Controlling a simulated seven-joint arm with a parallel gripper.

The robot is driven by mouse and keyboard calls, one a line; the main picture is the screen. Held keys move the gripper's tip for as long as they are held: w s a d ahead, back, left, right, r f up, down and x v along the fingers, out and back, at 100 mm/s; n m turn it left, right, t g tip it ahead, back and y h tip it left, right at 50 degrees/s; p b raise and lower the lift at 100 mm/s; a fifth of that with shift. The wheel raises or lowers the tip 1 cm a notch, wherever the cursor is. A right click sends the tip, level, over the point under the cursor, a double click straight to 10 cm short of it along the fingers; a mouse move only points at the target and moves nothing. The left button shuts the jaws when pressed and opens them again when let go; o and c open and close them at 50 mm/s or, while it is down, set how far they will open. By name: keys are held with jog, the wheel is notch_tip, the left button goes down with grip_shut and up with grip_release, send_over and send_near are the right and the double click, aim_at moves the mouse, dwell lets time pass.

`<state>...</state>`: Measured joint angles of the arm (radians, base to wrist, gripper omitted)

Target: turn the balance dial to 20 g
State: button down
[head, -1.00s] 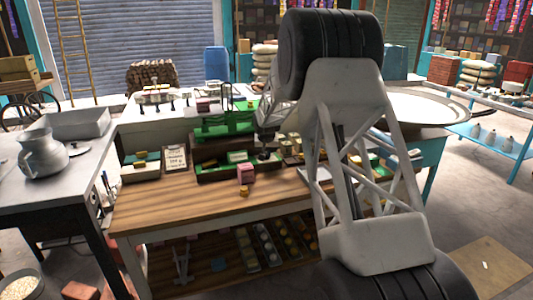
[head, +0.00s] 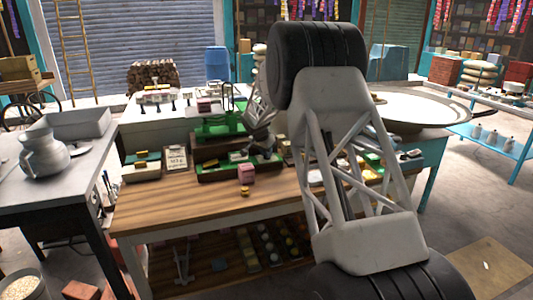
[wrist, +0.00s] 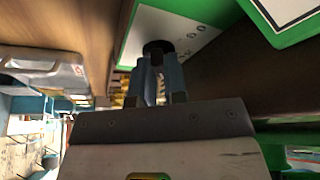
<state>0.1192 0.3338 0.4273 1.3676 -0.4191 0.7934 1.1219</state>
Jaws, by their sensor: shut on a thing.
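In the wrist view, the black balance dial (wrist: 158,47) sits on a white panel with a green border (wrist: 190,22). My gripper (wrist: 156,60) has its fingers closed together at the dial, and they hide part of it. The dial's pointer and any 20 g mark cannot be read. In the head view, my gripper (head: 262,149) is low over the right part of the green-edged box (head: 211,174) on the wooden table. The dial is hidden there. The green balance frame (head: 213,131) stands just behind.
A pink block (head: 246,174) and a small yellow piece (head: 245,191) lie in front of the box on the wooden table (head: 170,205). A small sign (head: 175,158) stands left. A jug (head: 42,152) is on the side table. The table's front is clear.

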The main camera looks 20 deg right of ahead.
jog(key=shift+m, duration=0.5)
jog(key=c, duration=1.2)
grip_release()
jog(key=shift+o, duration=0.2)
jog(key=v, duration=0.7)
jog(key=shift+a+r, duration=0.15)
jog(key=shift+r, duration=0.25)
